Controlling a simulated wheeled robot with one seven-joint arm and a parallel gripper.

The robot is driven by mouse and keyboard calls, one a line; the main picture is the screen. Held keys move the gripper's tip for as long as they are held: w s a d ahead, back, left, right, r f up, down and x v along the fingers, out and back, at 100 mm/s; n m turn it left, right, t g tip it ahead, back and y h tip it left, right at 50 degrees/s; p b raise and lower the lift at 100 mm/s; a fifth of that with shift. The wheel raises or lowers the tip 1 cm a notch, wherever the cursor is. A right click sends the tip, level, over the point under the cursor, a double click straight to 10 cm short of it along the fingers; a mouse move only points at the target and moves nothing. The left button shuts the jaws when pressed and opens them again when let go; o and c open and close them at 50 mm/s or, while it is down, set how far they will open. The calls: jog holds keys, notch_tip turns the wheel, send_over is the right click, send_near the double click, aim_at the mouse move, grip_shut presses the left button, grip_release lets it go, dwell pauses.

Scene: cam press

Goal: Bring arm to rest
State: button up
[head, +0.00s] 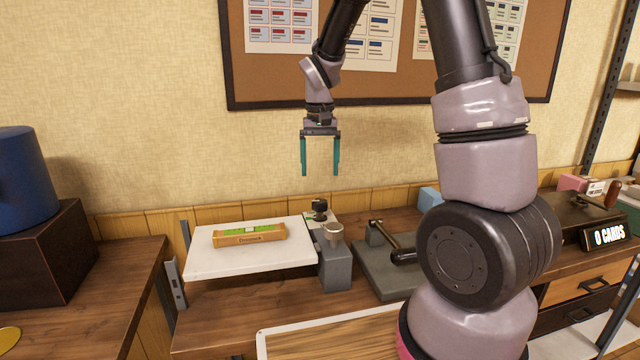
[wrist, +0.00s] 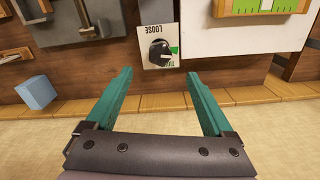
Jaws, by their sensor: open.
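My gripper (head: 320,172) hangs from my arm above the back of the bench, in front of the wall. Its two teal fingers are apart and point down, with nothing between them. In the wrist view my gripper (wrist: 160,82) shows open and empty too. A black knob (wrist: 159,52) on a white plate marked LOOSE stands beyond the fingertips there. In the head view the knob (head: 319,209) is below my gripper and apart from it.
A white board (head: 210,264) holds a wooden level-like block (head: 250,235) with a green strip. A grey block (head: 335,268) and a lever press (head: 375,270) stand to its right. A blue cube (wrist: 36,92) sits near the wall.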

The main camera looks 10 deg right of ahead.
jog(key=shift+r, duration=0.75)
jog(key=s+d+r+m+t+y, duration=0.1)
jog(key=s+d+r+t, duration=0.1)
jog(key=s+r, duration=0.6)
jog(key=s+d+r+m+t+y, duration=0.1)
jog(key=s+d+r+t, duration=0.2)
jog(key=s+r, duration=0.6)
jog(key=s+t, duration=0.2)
jog(key=s, duration=0.2)
jog(key=shift+d, duration=0.35)
